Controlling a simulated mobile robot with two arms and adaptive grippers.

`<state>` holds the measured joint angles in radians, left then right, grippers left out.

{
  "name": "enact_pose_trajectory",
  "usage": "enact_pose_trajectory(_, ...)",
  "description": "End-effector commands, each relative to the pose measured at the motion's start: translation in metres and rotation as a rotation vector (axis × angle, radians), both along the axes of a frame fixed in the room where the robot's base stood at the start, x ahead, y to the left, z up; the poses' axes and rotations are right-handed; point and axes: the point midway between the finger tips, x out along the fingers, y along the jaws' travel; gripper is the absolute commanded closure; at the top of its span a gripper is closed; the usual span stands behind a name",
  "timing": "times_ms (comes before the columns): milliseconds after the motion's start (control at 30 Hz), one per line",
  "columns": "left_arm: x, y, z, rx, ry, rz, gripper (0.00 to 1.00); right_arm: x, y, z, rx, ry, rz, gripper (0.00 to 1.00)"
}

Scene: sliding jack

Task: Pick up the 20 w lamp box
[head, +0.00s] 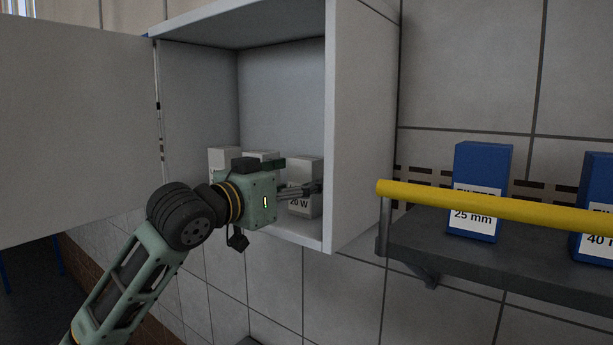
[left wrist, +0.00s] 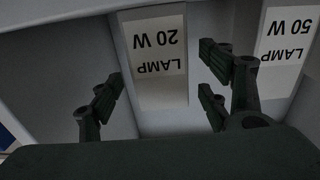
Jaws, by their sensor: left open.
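The 20 W lamp box (head: 305,177) is a pale box with a white label, standing in the open wall cabinet at its right side. In the left wrist view the 20 W lamp box (left wrist: 158,60) shows upside down, between the finger lines. My left gripper (head: 314,189) is in the cabinet opening in front of the box, partly covering it. In the left wrist view my left gripper (left wrist: 160,98) is open, with fingers on both sides of the box and nothing held. I cannot tell whether they touch it. My right gripper is not in view.
The 50 W lamp box (left wrist: 287,45) stands close beside the 20 W one. Another pale box (head: 222,158) stands further left. The cabinet's right wall (head: 362,130) is close to my gripper. The cabinet door (head: 75,125) is open. A shelf (head: 430,239) with a yellow rail (head: 490,204) holds blue boxes.

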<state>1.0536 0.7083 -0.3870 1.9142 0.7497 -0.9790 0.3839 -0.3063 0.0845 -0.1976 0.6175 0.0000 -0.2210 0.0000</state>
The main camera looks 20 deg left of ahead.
Motion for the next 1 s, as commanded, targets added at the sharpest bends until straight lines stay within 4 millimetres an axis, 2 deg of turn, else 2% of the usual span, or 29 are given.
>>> enact_pose_trajectory(33, 0.007, -0.003, 0.003, 0.0, 0.005, -0.002, 0.3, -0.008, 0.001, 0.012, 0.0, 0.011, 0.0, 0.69)
enact_pose_trajectory(200, 0.025, -0.009, 0.001, -0.001, 0.004, -0.002, 0.3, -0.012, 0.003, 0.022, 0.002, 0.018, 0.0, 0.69)
enact_pose_trajectory(500, 0.029, -0.01, -0.002, 0.001, 0.0, 0.0, 0.3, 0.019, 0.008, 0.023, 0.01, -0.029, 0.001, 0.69)
enact_pose_trajectory(1000, 0.029, -0.01, -0.002, 0.001, 0.0, -0.001, 0.73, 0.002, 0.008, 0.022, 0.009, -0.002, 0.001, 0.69)
